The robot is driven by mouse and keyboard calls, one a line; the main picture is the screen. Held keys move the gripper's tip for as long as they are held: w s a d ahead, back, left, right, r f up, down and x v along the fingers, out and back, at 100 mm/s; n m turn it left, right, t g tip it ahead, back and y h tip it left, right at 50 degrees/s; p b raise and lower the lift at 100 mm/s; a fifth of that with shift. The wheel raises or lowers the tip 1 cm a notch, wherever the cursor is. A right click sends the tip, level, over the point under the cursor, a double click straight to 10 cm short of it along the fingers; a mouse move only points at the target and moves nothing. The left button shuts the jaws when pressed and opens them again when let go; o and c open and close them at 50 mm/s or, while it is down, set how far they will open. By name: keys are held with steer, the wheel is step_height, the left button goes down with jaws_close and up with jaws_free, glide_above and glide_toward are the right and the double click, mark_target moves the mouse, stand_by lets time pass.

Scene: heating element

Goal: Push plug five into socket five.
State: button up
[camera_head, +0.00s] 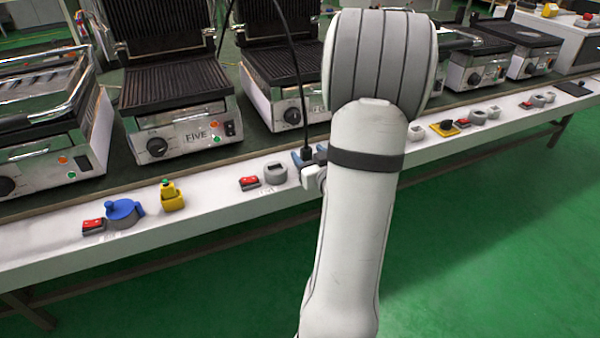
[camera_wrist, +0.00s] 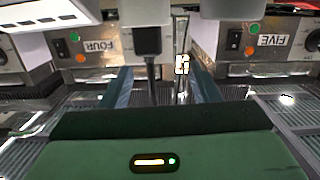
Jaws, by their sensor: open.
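The grill marked FIVE (camera_head: 195,135) stands at the left centre in the head view; its label (camera_wrist: 272,41) appears upside down at the right in the wrist view. My gripper (camera_head: 308,156) is low over the white ledge. In the wrist view, my gripper (camera_wrist: 160,84) is open, with a finger on each side of a black cable. The cable runs to a black plug (camera_wrist: 147,41), which meets a pale grey block (camera_wrist: 145,12). I cannot tell whether the plug is seated. A grey socket (camera_head: 275,173) is just left of my gripper. I read no number on plug or socket.
The grill marked FOUR (camera_head: 270,95) stands behind the cable (camera_head: 293,55). A red switch (camera_head: 250,183) sits beside the grey socket. A blue plug (camera_head: 122,210) and a yellow plug (camera_head: 171,195) stand farther left on the white ledge (camera_head: 215,200). The green floor in front is clear.

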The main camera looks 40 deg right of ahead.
mark_target(308, 150)
steer(key=shift+s+d+f+t+b, duration=0.25)
steer(key=shift+s+f+b, duration=0.05)
steer(key=shift+f, duration=0.3)
steer(key=shift+s+d+f+t+b, duration=0.25)
steer(key=shift+f, duration=0.3)
steer(key=shift+w+d, duration=0.1)
steer(key=x, duration=0.2)
steer(key=b+x, duration=0.1)
steer(key=x, duration=0.2)
steer(key=b+x, duration=0.1)
steer(key=x, duration=0.1)
steer(key=shift+w+r, duration=0.2)
steer(key=shift+r, duration=0.2)
steer(key=shift+c, duration=0.4)
steer(key=c, duration=1)
steer(key=shift+o, duration=0.2)
step_height(308, 150, up, 10)
steer(key=p, duration=0.4)
